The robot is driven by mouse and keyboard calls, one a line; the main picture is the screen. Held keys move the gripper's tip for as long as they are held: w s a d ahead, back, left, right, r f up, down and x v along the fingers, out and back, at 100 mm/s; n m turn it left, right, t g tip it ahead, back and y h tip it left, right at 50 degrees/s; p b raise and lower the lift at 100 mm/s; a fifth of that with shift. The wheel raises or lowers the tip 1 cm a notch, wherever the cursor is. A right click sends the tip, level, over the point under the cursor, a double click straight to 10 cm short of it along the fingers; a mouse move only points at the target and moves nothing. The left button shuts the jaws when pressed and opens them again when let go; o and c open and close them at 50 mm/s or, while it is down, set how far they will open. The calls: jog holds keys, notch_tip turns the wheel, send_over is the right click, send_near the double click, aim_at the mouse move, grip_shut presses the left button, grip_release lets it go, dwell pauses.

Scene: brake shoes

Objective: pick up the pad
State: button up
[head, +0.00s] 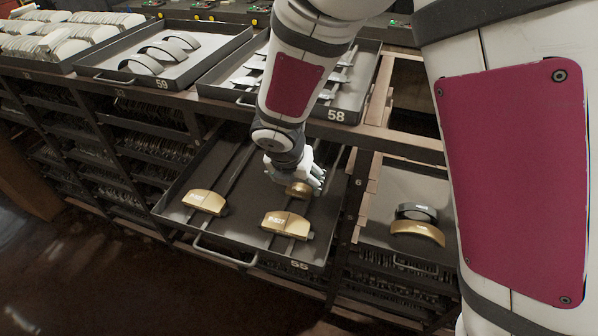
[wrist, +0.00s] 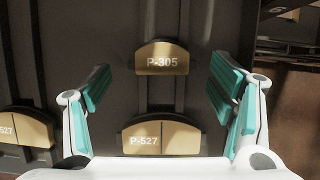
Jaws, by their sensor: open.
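My gripper (head: 310,178) is open over the pulled-out drawer marked 55. In the wrist view its teal-lined fingers (wrist: 163,95) stand apart on either side of a gold pad marked P-305 (wrist: 162,58), without touching it. That pad (head: 299,189) is partly hidden by my gripper in the head view. A gold pad marked P-527 (wrist: 160,138) lies nearer the drawer front and also shows in the head view (head: 286,224). Another gold pad (head: 204,201) lies to the left and shows at the wrist view's left edge (wrist: 24,130).
The drawer 55 (head: 222,248) has raised walls and a front handle. Trays 59 (head: 110,76) and 58 (head: 352,112) sit on the shelf above with more parts. To the right, a compartment holds a gold shoe (head: 418,234) and a dark one (head: 416,212).

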aim_at(299, 188)
jog(key=shift+p+x, duration=0.3)
jog(key=shift+x, duration=1.7)
jog(key=shift+d, duration=0.1)
jog(key=c, duration=1.1)
jog(key=shift+c, duration=0.2)
